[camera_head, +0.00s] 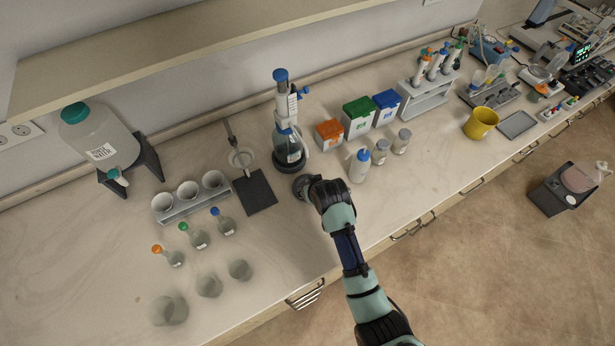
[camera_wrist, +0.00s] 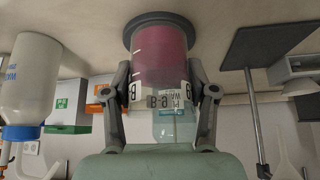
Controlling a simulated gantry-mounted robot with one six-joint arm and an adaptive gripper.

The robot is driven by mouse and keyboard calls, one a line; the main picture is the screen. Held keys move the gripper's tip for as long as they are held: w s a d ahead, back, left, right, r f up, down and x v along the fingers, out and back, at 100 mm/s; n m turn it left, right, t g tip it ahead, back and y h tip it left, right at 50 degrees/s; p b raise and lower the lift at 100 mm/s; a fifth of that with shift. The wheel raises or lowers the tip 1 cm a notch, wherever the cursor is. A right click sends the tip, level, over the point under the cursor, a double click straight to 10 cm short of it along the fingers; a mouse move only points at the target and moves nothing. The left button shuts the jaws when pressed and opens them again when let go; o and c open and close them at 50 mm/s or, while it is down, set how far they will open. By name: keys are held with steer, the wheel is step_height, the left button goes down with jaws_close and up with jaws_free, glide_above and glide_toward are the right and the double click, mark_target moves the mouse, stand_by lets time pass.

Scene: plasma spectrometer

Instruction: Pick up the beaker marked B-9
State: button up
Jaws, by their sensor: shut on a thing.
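In the wrist view, which is upside down, my gripper (camera_wrist: 164,92) has one finger on each side of a clear beaker (camera_wrist: 160,62) with magenta contents and white graduation lines. Its white label reads B-9, inverted. The fingers press on the beaker at label height. A dark round base (camera_wrist: 160,20) shows at the beaker's bottom end; I cannot tell whether the beaker touches the bench. In the head view my gripper (camera_head: 312,188) is low over the bench, right of the black plate, and mostly hides the beaker.
A dispenser bottle (camera_head: 288,145) stands just behind my gripper. A wash bottle (camera_head: 360,165) and two jars stand to its right. A black stand plate (camera_head: 255,192) is at left. Glassware (camera_head: 209,285) stands at the front left. A shelf (camera_head: 190,45) overhangs the back.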

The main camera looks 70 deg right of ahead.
steer(key=s+a, duration=0.2)
steer(key=a, duration=0.1)
steer(key=s+a, duration=0.6)
steer(key=shift+s+a+p, duration=0.15)
steer(key=shift+a+p, duration=0.2)
